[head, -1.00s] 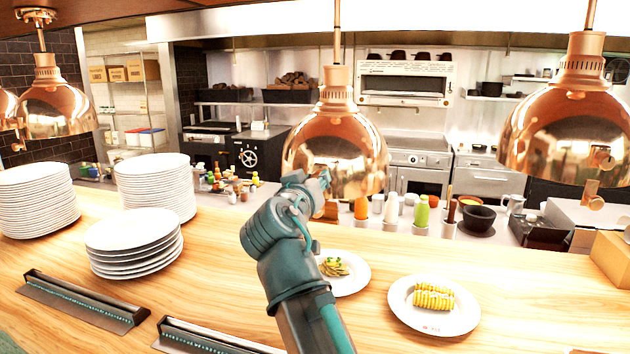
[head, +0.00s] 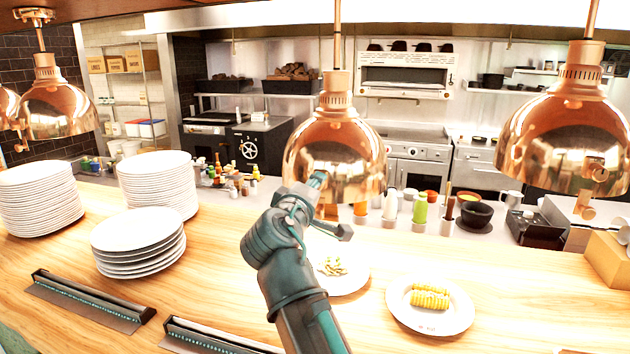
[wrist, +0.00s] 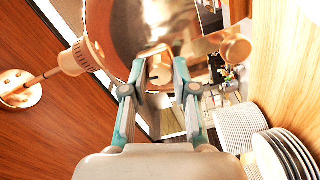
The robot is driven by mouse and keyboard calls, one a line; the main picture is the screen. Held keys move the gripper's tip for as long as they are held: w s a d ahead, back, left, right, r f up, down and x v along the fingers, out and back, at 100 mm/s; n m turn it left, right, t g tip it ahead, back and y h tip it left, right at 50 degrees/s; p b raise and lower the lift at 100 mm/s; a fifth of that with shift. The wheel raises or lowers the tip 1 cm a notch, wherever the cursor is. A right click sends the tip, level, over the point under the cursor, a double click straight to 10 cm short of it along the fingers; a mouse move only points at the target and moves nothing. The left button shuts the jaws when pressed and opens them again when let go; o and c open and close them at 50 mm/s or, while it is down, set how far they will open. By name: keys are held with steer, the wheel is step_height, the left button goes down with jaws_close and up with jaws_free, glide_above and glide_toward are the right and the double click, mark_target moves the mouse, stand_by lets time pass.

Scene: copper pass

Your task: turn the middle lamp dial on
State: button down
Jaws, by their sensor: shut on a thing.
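The middle lamp (head: 335,150) is a shiny copper dome hanging over the counter in the head view. My gripper (head: 318,181) is raised against its near lower side and hides its dial there. In the wrist view, the copper dial (wrist: 160,74) sits between the fingertips of my gripper (wrist: 159,80), with the lamp's dome (wrist: 120,30) behind it. The gripper is shut on the dial.
A right lamp (head: 565,130) and a left lamp (head: 55,105) hang on either side. Stacks of white plates (head: 157,185) stand at the left of the wooden counter (head: 500,300). A plate of corn (head: 430,318) lies right of my arm. Bottles and pots stand behind the counter.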

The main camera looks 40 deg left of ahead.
steer(key=shift+n+p, duration=0.5)
steer(key=shift+n, duration=0.5)
steer(key=c, duration=0.9)
jaws_free()
steer(key=shift+s, duration=0.15)
steer(key=v, duration=1.1)
steer(key=shift+s+d, duration=0.2)
steer(key=shift+s, duration=0.2)
